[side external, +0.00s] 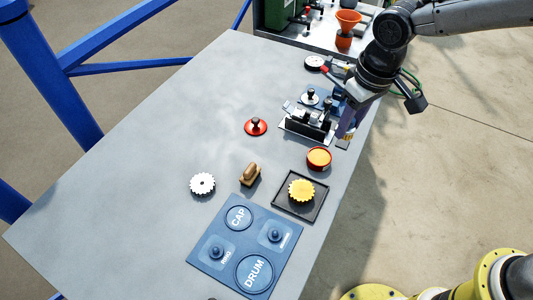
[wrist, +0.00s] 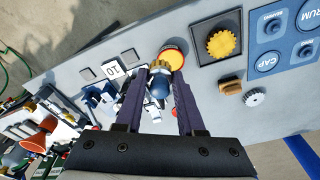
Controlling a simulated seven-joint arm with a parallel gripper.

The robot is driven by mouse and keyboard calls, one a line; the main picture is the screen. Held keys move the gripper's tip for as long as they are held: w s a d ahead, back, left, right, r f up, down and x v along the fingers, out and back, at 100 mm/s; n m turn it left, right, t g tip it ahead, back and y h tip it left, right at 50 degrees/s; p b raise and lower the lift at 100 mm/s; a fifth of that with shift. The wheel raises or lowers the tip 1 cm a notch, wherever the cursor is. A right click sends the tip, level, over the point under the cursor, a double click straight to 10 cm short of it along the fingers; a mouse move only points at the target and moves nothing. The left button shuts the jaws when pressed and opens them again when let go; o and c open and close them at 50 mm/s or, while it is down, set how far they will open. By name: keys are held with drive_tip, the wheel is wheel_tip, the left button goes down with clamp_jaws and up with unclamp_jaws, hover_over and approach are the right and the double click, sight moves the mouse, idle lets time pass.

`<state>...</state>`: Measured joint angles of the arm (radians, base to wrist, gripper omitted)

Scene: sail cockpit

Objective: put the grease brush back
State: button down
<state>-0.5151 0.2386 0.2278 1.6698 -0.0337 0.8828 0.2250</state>
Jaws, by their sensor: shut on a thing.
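My gripper (side external: 347,125) is over the right side of the table, beside the metal fixture. In the wrist view, my gripper (wrist: 170,78) has its two dark fingers closed around the grease brush, which has a rounded blue handle (wrist: 159,86) and a tan end (wrist: 160,65). The brush is mostly hidden by the fingers in the side view. A red pot with yellow contents (side external: 319,158) stands just in front of the gripper on the table. It also shows in the wrist view (wrist: 174,54), right past the brush's tan end; I cannot tell whether they touch.
The fixture (side external: 307,127) stands close left of the gripper. Nearby are a red knobbed disc (side external: 256,127), a black tray (side external: 281,204) with a yellow gear, a brown block (side external: 250,175), a white gear (side external: 202,184) and a blue board (side external: 212,264). The table's left is clear.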

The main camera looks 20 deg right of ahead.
drive_tip(key=s+a+r+n, duration=0.2)
drive_tip(key=s+a, duration=0.1)
drive_tip(key=a, duration=0.3)
hover_over(265, 154)
drive_tip(key=f, duration=0.9)
drive_tip(key=shift+s+d+f, duration=0.2)
drive_tip(key=shift+s+f, duration=0.05)
drive_tip(key=shift+s, duration=0.15)
drive_tip(key=shift+w+a+f, duration=0.1)
drive_tip(key=shift+f, duration=0.85)
drive_tip(key=shift+w+a+f, duration=0.1)
drive_tip(key=shift+f, duration=0.8)
drive_tip(key=shift+f, duration=0.15)
drive_tip(key=c, duration=0.5)
unclamp_jaws()
